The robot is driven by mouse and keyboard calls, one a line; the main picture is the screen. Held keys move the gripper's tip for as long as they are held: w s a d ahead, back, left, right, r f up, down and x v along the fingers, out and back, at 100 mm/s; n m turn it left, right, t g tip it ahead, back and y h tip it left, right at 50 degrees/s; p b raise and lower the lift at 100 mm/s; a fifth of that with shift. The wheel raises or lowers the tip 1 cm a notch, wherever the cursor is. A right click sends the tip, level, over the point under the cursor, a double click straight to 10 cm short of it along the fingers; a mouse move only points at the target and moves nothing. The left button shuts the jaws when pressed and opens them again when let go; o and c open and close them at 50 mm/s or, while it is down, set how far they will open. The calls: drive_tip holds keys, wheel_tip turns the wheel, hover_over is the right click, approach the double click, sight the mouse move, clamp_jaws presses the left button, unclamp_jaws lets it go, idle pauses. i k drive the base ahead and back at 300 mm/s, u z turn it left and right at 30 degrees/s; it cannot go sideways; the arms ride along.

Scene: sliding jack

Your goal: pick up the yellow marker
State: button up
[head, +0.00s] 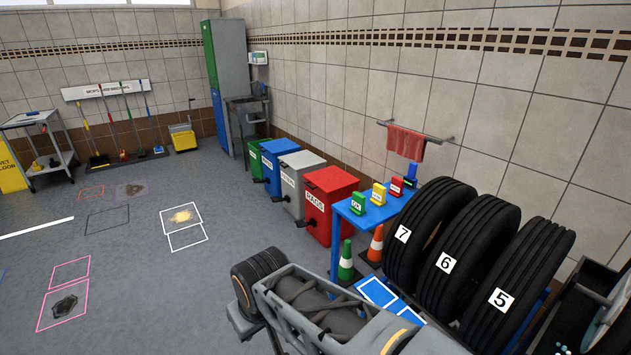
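The yellow marker (378,194) is a small yellow block-like stand with a white label. It is upright on the blue table (372,216) at the right of the head view, between a green marker (358,204) and a red marker (396,186). A small blue item (410,180) stands behind the red one. The lettering on the yellow marker's label is too small to read. My gripper is not in this view, so I cannot see whether it is open or holds anything.
Large tyres numbered 7 (430,236), 6 (469,254) and 5 (519,284) stand right of the table. A red bin (331,203) is left of it.

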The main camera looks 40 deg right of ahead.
sight(379, 191)
drive_tip(key=i, duration=1.6)
drive_tip(key=z, duration=1.2)
drive_tip(key=i, duration=0.85)
drive_tip(key=z, duration=1.3)
drive_tip(key=i, duration=0.35)
drive_tip(key=z, duration=0.2)
